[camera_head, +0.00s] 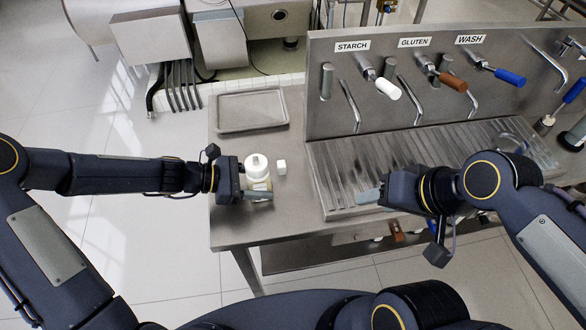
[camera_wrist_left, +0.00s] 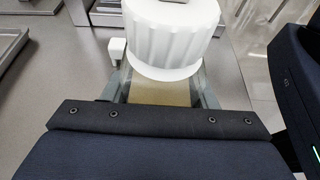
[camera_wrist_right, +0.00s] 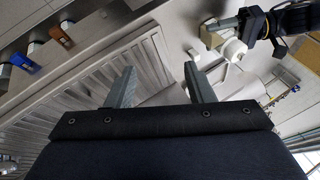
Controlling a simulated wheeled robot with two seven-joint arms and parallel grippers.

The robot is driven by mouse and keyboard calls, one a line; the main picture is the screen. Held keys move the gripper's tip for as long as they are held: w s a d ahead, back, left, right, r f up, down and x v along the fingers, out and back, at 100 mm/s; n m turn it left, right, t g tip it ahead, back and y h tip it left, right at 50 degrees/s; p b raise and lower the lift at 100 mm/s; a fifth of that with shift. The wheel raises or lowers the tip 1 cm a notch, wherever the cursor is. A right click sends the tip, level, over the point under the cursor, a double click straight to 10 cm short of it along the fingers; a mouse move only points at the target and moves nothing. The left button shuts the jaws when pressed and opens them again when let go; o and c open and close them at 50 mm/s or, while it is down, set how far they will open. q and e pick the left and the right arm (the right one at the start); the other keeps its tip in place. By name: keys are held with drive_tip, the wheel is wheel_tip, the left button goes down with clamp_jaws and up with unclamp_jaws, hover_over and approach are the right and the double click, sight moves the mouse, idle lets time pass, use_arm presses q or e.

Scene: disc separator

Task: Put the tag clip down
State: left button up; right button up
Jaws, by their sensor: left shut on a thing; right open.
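My left gripper (camera_head: 257,191) is shut on a jar (camera_head: 258,168) with a white ribbed cap, over the left part of the steel table. In the left wrist view, the jar (camera_wrist_left: 175,35) stands between the fingers, with tan contents showing below its cap. A small white block (camera_head: 281,167), possibly the tag clip, is just right of the jar; it also shows in the left wrist view (camera_wrist_left: 117,48). My right gripper (camera_head: 369,196) is over the front left of the ribbed drainboard. Its fingers are apart and empty in the right wrist view (camera_wrist_right: 158,84).
An empty grey tray (camera_head: 252,128) lies at the table's back left. A steel panel (camera_head: 440,55) with labelled taps and coloured handles rises behind the ribbed drainboard (camera_head: 385,155). The table (camera_head: 235,228) has bare surface in front of the jar.

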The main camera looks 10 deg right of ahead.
drive_tip(key=w+a+r+m+g, duration=0.2)
drive_tip(key=w+m, duration=0.2)
drive_tip(key=w, duration=0.3)
drive_tip(key=m+g+h, duration=0.3)
drive_tip(key=m+h, duration=0.1)
drive_tip(key=m, duration=0.7)
hover_over(279, 165)
wheel_tip(279, 165, down, 12)
drive_tip(key=shift+r, duration=0.15)
drive_tip(key=shift+w+a+f, duration=0.1)
drive_tip(key=shift+w+f, duration=0.05)
drive_tip(key=shift+f, duration=1.35)
drive_tip(key=shift+w+a+f, duration=0.1)
drive_tip(key=shift+f, duration=1.4)
drive_tip(key=shift+c, duration=0.5)
drive_tip(key=shift+d, duration=0.1)
clamp_jaws()
